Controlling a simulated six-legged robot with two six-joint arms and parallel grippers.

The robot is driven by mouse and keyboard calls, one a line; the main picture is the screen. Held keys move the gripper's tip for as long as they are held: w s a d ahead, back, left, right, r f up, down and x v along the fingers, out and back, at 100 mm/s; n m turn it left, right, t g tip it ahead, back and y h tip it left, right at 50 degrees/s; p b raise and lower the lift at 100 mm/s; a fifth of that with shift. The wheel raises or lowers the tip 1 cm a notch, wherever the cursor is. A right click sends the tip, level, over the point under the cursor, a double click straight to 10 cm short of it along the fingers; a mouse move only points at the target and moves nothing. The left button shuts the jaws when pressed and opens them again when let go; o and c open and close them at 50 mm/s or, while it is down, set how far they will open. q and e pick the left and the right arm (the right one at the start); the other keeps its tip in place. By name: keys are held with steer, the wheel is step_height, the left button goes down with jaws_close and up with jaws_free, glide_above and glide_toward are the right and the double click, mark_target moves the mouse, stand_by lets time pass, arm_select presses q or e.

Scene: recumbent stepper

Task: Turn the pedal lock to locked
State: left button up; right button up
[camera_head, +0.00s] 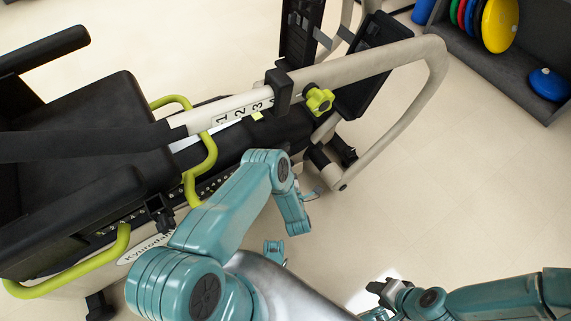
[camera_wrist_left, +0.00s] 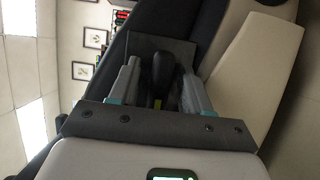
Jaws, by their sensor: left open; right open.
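In the left wrist view a black rounded lever (camera_wrist_left: 163,68) stands between the two fingers of my left gripper (camera_wrist_left: 160,82), with a small yellow part (camera_wrist_left: 157,103) below it. It looks like the pedal lock, but no marking shows its position. The fingers are apart on either side of the lever; I cannot tell whether either touches it. In the head view my left arm reaches up to the side of the stepper, and its fingertips cannot be made out. My right gripper (camera_head: 374,299) is open and empty over the floor at the lower right.
The stepper's beige frame tube (camera_head: 385,60) carries a yellow-green knob (camera_head: 319,100). The black seat (camera_head: 85,120) and a yellow-green handle (camera_head: 75,275) are at the left. A rack with coloured plates (camera_head: 499,22) stands at the top right. Floor at the right is clear.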

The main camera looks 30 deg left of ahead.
arm_select(q)
jaws_close()
